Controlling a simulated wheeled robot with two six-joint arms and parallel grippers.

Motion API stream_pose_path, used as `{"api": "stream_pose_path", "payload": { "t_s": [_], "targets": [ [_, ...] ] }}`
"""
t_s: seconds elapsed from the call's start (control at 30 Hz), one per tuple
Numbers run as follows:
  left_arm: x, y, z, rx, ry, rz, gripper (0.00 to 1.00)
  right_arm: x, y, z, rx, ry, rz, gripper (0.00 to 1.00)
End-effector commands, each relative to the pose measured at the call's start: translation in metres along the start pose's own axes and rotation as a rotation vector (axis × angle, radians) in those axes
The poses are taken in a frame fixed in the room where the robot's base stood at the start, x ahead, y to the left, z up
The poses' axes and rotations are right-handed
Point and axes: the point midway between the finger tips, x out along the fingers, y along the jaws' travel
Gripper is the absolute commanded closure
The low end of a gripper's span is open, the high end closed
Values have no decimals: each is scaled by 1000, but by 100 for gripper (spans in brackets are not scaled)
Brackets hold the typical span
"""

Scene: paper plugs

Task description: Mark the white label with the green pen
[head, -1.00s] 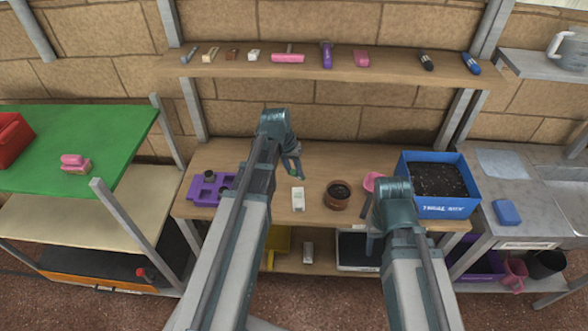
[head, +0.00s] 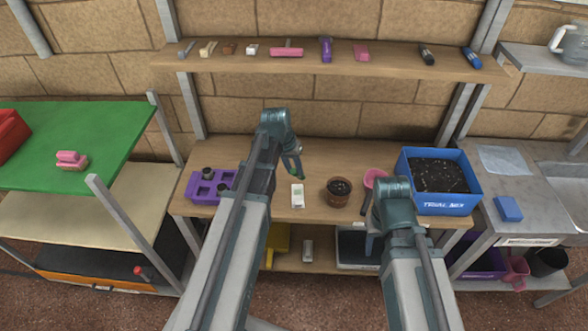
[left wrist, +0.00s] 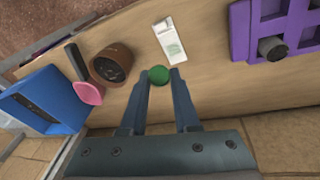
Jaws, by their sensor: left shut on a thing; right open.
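The white label (head: 297,195) lies on the wooden bench between the purple tray and the brown pot. In the left wrist view the label (left wrist: 170,42) shows faint greenish marks on its half nearer my gripper. My left gripper (head: 297,172) is shut on the green pen (left wrist: 158,75), whose round green end shows between the fingertips. The pen is just beyond the label's far edge in the head view; I cannot tell if it touches anything. My right gripper (head: 371,220) is open and empty near the bench's front edge, partly hidden by its own arm.
The purple tray (head: 203,188) with dark plugs stands left of the label. Several tools lie on the upper shelf (head: 220,63). Bare bench lies behind the pot.

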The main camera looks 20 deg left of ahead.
Motion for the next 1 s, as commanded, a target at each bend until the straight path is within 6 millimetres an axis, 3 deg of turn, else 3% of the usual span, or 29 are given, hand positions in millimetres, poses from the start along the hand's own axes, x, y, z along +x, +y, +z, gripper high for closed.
{"api": "stream_pose_path", "payload": {
  "t_s": [0.5, 1.0],
  "targets": [
    [-5, -2, 0, -4, 1, -1, 100, -5, 0, 0, 0, 0, 0, 50],
    [32, -14, 8, -4, 0, -1, 100, 34, -3, -2, 0, 0, 0, 50]
  ]
}}
